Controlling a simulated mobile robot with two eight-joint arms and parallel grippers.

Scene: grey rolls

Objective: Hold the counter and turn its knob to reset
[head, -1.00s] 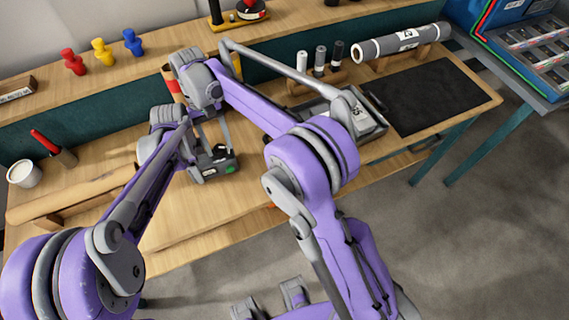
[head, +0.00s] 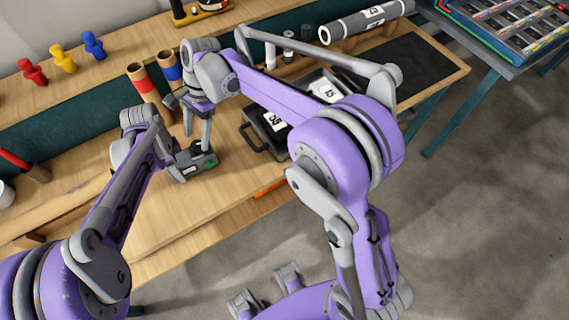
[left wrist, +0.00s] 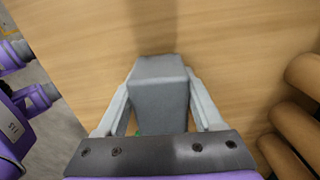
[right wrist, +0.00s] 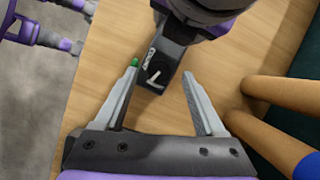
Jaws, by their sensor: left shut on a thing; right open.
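The counter (head: 199,165) is a small dark grey box with a green button, near the bench's front. My left gripper (left wrist: 161,72) is shut on the counter, whose plain grey side (left wrist: 160,95) shows between the fingers in the left wrist view. Contact with the knob cannot be told.
Two brown tubes with red and blue bands (head: 145,84) stand close behind my right gripper. Dark trays with number cards (head: 262,134) lie to the right. Coloured pegs (head: 64,59) stand on the back shelf.

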